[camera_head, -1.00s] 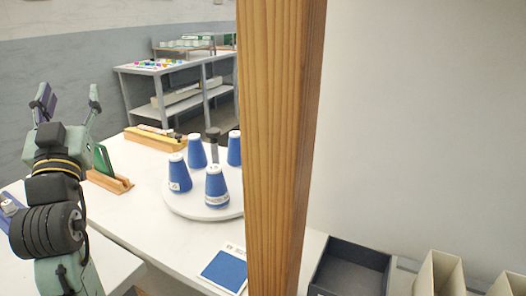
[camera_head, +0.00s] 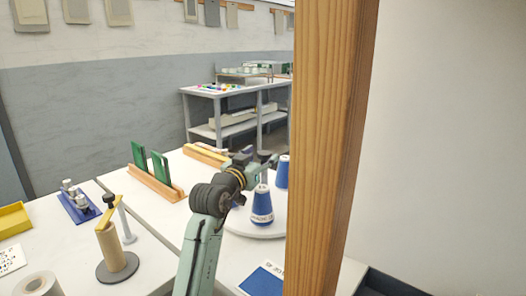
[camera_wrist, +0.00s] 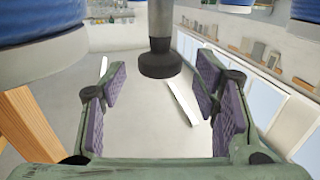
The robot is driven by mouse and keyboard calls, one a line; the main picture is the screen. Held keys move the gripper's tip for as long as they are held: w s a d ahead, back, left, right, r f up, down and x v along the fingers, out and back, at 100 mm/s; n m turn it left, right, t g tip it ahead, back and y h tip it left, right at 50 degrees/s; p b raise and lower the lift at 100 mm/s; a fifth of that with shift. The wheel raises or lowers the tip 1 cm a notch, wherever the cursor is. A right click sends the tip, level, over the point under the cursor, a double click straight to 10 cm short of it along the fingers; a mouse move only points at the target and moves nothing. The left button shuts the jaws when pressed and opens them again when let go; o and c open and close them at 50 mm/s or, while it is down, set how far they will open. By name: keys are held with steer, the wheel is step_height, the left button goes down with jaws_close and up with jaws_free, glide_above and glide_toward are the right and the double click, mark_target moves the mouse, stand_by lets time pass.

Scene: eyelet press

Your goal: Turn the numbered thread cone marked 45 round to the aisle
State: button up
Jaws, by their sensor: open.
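Blue thread cones with white tops stand on a round white turntable (camera_head: 250,228), partly behind a wooden post. The front cone (camera_head: 262,208) bears a white label whose print is too small to read; another cone (camera_head: 283,174) stands behind it. A third blue patch is mostly hidden by my arm. I cannot tell which cone is marked 45. My gripper (camera_head: 258,157) is over the turntable, among the cone tops. In the wrist view my gripper (camera_wrist: 160,82) is open, with a dark-ended post (camera_wrist: 159,58) between its purple pads. Large blue cones (camera_wrist: 40,22) flank it, outside the fingers.
The wooden post (camera_head: 330,130) hides the turntable's right side. A blue card (camera_head: 262,281) lies in front. Green boards in a wooden rack (camera_head: 155,183) and a spindle on a dark round base (camera_head: 117,268) stand left. A grey shelf table (camera_head: 225,100) is behind.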

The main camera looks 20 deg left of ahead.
steer(key=shift+w, duration=0.9)
jaws_close()
